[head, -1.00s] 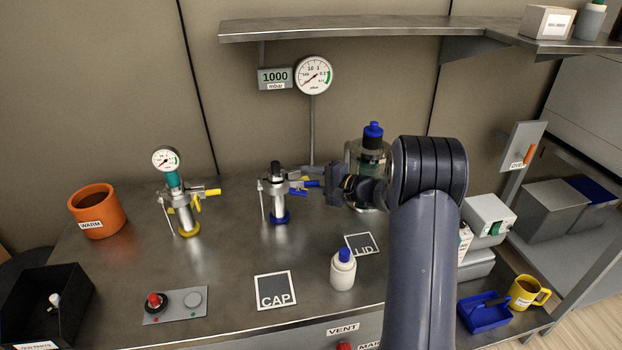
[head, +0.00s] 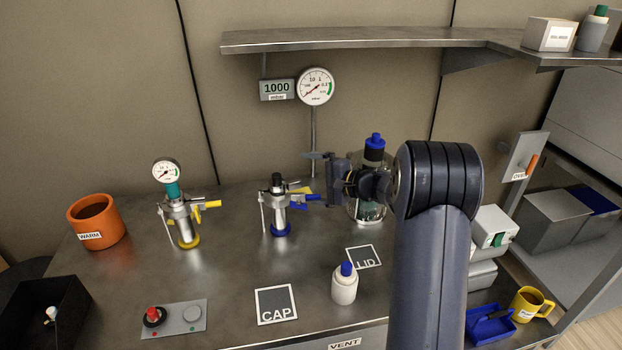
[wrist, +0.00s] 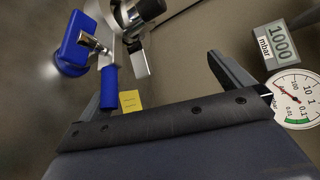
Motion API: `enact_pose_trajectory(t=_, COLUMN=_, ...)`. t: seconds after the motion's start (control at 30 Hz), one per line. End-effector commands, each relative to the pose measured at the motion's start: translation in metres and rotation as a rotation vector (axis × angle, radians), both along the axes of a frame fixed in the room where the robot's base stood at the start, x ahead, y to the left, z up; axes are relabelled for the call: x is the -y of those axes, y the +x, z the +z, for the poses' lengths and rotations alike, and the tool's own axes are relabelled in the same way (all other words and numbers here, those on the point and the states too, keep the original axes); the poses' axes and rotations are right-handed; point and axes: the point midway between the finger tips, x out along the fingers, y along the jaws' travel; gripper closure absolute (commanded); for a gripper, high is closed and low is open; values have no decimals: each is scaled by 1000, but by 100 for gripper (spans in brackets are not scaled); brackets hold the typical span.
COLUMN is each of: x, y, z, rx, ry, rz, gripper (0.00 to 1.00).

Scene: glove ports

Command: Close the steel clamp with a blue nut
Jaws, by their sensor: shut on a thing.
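A steel fitting with a blue base ring (head: 280,230) and a black top stands in the middle of the bench. A blue handle (head: 304,201) and a yellow one (head: 304,191) stick out to its right. My gripper (head: 318,178) is at their right, its fingers one above the other. In the wrist view the blue handle (wrist: 109,88) and its steel arm lie at my left finger, with a yellow tag (wrist: 130,101) beside it. My gripper is shut on the blue handle, though the contact is partly hidden. A separate blue nut is not clear.
A glass vessel with a blue cap (head: 375,140) stands close behind my wrist. A white bottle (head: 345,285) stands in front. The shelf (head: 350,39) hangs above.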

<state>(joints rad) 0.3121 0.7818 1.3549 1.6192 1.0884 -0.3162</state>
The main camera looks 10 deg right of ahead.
Motion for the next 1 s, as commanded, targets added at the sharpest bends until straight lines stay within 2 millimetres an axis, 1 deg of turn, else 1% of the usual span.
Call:
enact_pose_trajectory(t=0.03, x=1, y=1, z=16, rx=20, ry=6, rz=-1, gripper=18)
enact_pose_trajectory(t=0.17, x=5, y=-3, z=15, rx=21, ry=4, rz=-2, gripper=18)
enact_pose_trajectory(t=0.63, x=26, y=-30, z=18, rx=24, ry=2, rz=-5, gripper=18)
enact_pose_trajectory(t=0.83, x=34, y=-41, z=19, rx=25, ry=0, rz=-4, gripper=24)
enact_pose_trajectory(t=0.87, x=35, y=-43, z=20, rx=25, ry=0, rz=-4, gripper=35)
enact_pose_trajectory(t=0.9, x=37, y=-45, z=19, rx=23, ry=0, rz=-4, gripper=64)
enact_pose_trajectory(t=1.0, x=40, y=-51, z=18, rx=18, ry=-1, rz=-3, gripper=64)
